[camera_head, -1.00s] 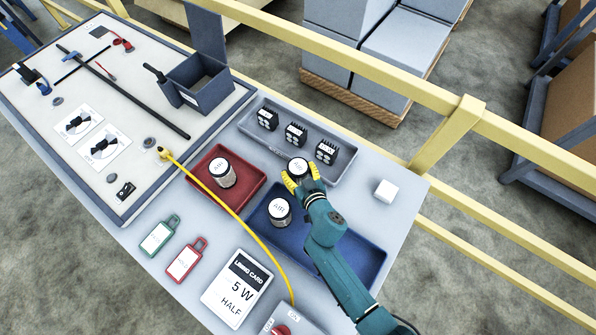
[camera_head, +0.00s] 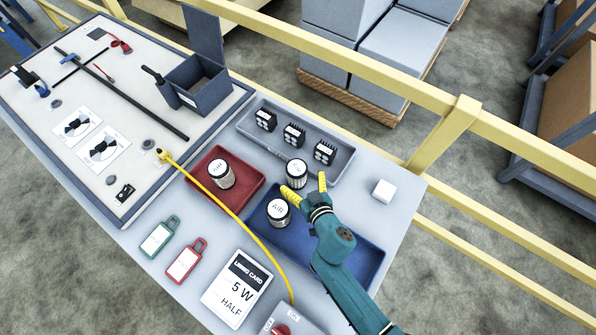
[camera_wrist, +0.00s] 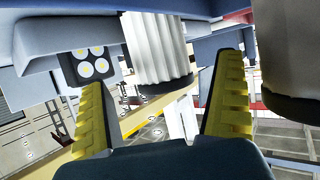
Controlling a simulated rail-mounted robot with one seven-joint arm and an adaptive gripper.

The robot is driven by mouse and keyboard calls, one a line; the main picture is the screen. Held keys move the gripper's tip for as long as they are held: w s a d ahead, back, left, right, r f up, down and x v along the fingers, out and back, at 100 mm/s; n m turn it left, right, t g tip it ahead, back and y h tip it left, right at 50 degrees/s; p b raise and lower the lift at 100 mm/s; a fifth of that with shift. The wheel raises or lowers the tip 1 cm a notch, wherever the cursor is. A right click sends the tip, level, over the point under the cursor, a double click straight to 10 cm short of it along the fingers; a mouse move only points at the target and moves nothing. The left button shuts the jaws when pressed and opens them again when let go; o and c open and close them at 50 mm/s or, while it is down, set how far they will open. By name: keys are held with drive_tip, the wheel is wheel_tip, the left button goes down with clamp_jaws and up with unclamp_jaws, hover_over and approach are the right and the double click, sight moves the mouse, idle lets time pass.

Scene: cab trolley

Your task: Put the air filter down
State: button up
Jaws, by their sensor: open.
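A white ribbed air filter with a dark end (camera_head: 297,174) stands upright at the back corner of the blue tray (camera_head: 362,262), by the grey tray. Its base is partly hidden, so I cannot tell exactly what it rests on. My gripper (camera_head: 307,188) is open just in front of it, yellow fingers spread and empty. In the wrist view, a ribbed filter (camera_wrist: 160,50) shows beyond and between the open fingertips. A second filter marked AIR (camera_head: 278,211) stands in the blue tray, close to the left finger. A third filter (camera_head: 221,175) stands in the red tray (camera_head: 250,187).
The grey tray (camera_head: 342,172) behind holds several dark blocks (camera_head: 294,136). A white cube (camera_head: 383,190) sits to the right. A yellow cable (camera_head: 232,211) crosses the red tray. A card (camera_head: 237,289) and two tags lie in front. A yellow rail (camera_head: 400,92) runs behind.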

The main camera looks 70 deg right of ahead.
drive_tip(key=shift+s+a+r, duration=0.15)
drive_tip(key=shift+a+r, duration=0.05)
drive_tip(key=shift+r, duration=0.05)
drive_tip(key=w+a+r+n+t, duration=0.1)
drive_tip(key=w+a+r+t, duration=0.1)
drive_tip(key=w+r, duration=0.5)
drive_tip(key=w+a+r+t, duration=0.1)
drive_tip(key=w+r+t, duration=0.15)
drive_tip(key=r, duration=0.85)
drive_tip(key=w+a+r+n+t, duration=0.1)
drive_tip(key=w+a+r+t, duration=0.1)
drive_tip(key=w+r, duration=0.55)
drive_tip(key=a+r+n+t+y, duration=0.2)
drive_tip(key=a+r+t+y, duration=0.1)
drive_tip(key=a+r, duration=0.5)
drive_tip(key=a+r+n+t+y, duration=0.2)
drive_tip(key=a+r, duration=0.6)
drive_tip(key=r, duration=0.5)
drive_tip(key=shift+w+r+n+t+y, duration=0.15)
drive_tip(key=shift+w+n+t+y, duration=0.3)
drive_tip(key=shift+y, duration=0.15)
drive_tip(key=shift+o, duration=0.2)
drive_tip(key=s+a+r+n+t+y, duration=0.1)
drive_tip(key=s+a+r+n+y, duration=0.1)
drive_tip(key=a+r, duration=0.4)
drive_tip(key=shift+s+a+n+t+y, duration=0.35)
drive_tip(key=shift+n+y, duration=0.2)
drive_tip(key=shift+y, duration=0.45)
drive_tip(key=shift+f, duration=0.1)
